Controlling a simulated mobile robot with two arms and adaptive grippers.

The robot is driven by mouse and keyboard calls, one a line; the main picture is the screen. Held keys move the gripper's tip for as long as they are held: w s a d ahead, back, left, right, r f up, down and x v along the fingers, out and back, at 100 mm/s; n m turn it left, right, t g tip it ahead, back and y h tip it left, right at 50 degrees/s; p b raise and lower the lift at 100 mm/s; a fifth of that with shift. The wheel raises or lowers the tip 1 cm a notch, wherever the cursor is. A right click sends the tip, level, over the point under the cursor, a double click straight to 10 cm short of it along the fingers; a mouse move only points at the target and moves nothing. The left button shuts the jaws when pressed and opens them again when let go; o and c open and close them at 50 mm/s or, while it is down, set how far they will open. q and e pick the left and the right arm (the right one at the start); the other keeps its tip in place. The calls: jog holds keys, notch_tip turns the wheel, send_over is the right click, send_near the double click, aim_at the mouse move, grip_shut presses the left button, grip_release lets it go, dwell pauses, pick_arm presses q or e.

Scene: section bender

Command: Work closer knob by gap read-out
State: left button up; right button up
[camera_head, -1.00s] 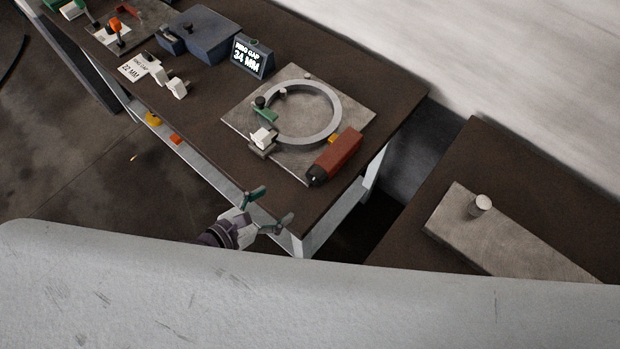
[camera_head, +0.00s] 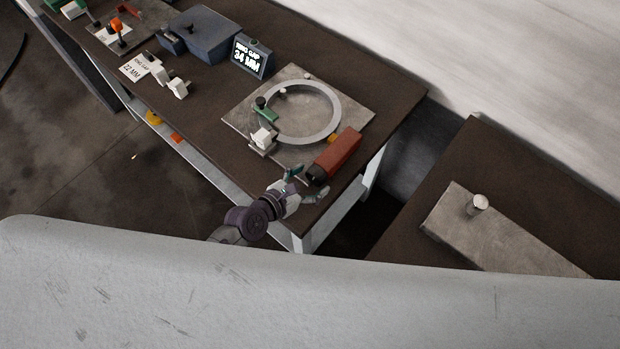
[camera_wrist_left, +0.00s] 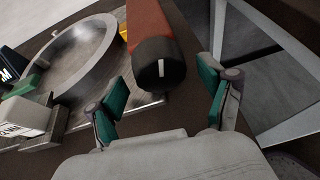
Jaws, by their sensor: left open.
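The closer is a red block-shaped body (camera_head: 338,153) at the near right corner of the grey plate. Its black knob (camera_wrist_left: 160,64) with a white mark faces my left gripper. My left gripper (camera_head: 304,184) is open just in front of the knob. In the left wrist view its green-padded fingers (camera_wrist_left: 160,100) stand to either side and short of the knob, apart from it. The read-out (camera_head: 252,58) behind the plate shows "RING GAP 34 MM". A grey ring (camera_head: 337,122) lies on the plate (camera_head: 240,112). My right gripper is not in view.
A white-topped block (camera_head: 263,138) and a green clamp (camera_head: 265,112) sit at the ring's left side. A card (camera_head: 139,68) reading 22 MM, white blocks (camera_head: 177,88) and a blue box (camera_head: 205,35) stand further left. The bench edge runs close beneath my left gripper.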

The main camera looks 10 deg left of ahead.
pick_arm(q)
jog(key=c, duration=1.2)
jog(key=shift+r+m+y+p, duration=0.25)
jog(key=shift+m+y+p, duration=0.15)
jog(key=shift+m+p, duration=0.5)
jog(key=shift+f+m+t+y+p, duration=0.2)
jog(key=shift+m+t+y+p, duration=0.2)
jog(key=shift+m+t+p, duration=0.15)
jog(key=o, duration=1.2)
